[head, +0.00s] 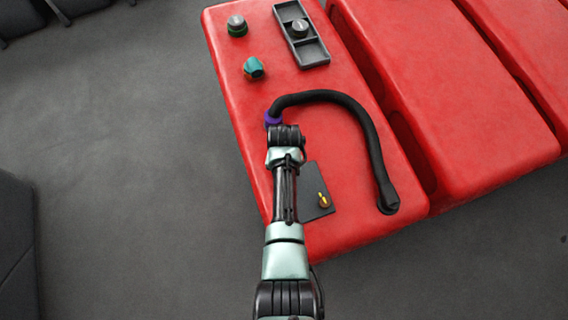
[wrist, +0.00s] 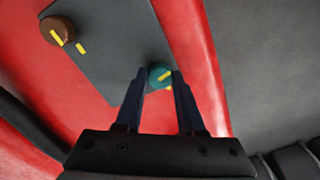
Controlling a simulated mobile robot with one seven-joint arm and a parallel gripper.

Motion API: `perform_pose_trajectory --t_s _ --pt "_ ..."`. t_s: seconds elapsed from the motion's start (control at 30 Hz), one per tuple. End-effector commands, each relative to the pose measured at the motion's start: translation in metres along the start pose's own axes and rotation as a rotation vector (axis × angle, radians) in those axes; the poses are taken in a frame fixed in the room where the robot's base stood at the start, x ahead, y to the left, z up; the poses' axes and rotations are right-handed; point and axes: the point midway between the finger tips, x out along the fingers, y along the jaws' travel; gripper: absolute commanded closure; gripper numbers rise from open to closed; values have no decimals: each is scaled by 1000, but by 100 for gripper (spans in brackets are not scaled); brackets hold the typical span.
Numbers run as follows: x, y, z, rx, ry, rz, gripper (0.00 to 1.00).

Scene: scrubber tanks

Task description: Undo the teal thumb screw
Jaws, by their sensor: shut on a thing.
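The teal thumb screw (wrist: 158,76) sits at the edge of a dark grey plate (wrist: 105,60) in the wrist view. My gripper (wrist: 160,82) is shut on it, one finger on each side. A slanted yellow mark shows on its top, and a small yellow mark lies just beside it. A brown thumb screw (wrist: 57,31) with a yellow mark sits at the plate's other end, beside a second yellow mark on the plate. In the head view my arm hides the teal screw; the plate (head: 314,178) and the brown screw (head: 323,199) show right of my arm.
The plate lies on a red tank top (head: 350,160). A black hose (head: 368,128) with a purple collar (head: 272,119) arches close by. Farther back are a teal-and-orange fitting (head: 254,68), a grey-and-green knob (head: 237,26) and a dark tray (head: 308,50). Open grey floor lies left.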

Motion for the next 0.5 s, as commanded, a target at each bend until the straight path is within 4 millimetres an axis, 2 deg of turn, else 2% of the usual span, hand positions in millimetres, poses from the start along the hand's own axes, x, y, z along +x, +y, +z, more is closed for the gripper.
perform_pose_trajectory --t_s 0.5 --pt "4 1 4 -492 -8 -1 100"
